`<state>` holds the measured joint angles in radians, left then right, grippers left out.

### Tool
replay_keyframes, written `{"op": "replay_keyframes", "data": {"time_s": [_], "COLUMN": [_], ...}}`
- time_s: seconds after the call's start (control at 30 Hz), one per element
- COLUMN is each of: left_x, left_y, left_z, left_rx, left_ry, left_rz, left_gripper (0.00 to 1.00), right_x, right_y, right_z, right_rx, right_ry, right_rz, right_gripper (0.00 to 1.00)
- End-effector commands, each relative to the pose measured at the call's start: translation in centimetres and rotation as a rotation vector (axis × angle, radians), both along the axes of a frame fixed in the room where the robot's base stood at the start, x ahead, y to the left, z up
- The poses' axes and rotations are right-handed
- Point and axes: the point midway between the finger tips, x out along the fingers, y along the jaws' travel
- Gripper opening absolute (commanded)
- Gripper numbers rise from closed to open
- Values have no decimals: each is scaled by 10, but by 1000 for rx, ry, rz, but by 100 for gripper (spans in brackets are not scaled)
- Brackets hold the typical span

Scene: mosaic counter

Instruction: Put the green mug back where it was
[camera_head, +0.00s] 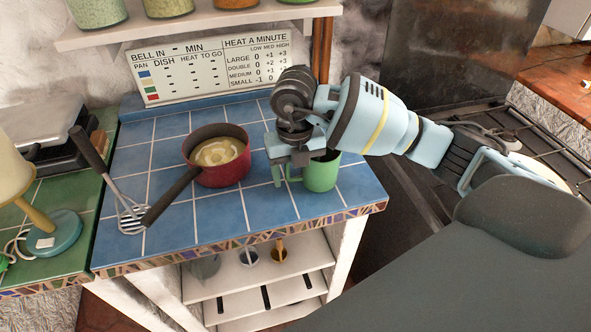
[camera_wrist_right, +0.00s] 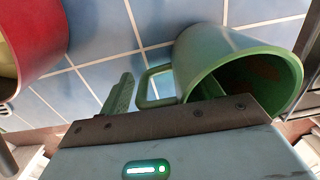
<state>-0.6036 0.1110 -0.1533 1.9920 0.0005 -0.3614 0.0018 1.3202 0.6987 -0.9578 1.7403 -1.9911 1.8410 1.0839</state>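The green mug (camera_head: 322,174) stands on the blue tiled counter near its right front corner. In the right wrist view the mug (camera_wrist_right: 240,50) shows its open mouth, with its handle (camera_wrist_right: 147,88) on the left. My right gripper (camera_head: 288,172) is at the handle side of the mug, pointing down. In the wrist view its fingers (camera_wrist_right: 165,92) are apart, with the handle between them and a visible gap to the left finger. Whether the right finger touches the mug I cannot tell. My left gripper is in neither view.
A red saucepan (camera_head: 222,172) with pale contents stands left of the mug, its dark handle toward the front left. A sign (camera_head: 207,66) stands behind. A stove (camera_head: 520,130) is to the right. Counter tiles behind the saucepan are clear.

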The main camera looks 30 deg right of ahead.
Motion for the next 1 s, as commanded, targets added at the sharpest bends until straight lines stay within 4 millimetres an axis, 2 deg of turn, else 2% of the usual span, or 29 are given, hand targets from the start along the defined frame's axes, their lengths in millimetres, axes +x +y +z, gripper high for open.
{"op": "replay_keyframes", "data": {"time_s": [0.23, 0.37, 0.73, 0.9, 1.0], "left_x": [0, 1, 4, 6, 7], "left_y": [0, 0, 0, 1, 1], "left_z": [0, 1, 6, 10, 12], "left_rx": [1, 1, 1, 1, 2], "left_ry": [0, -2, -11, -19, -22], "left_rz": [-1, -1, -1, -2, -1], "left_gripper": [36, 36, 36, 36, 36], "right_x": [0, 1, 1, 0, 0], "right_y": [0, 0, 2, 2, 1], "right_z": [3, 16, 87, 113, 120], "right_rx": [1, 0, 1, 0, -1], "right_ry": [-1, -4, -5, -4, -3], "right_rz": [0, 0, 0, -1, -1], "right_gripper": [64, 64, 64, 64, 64]}}
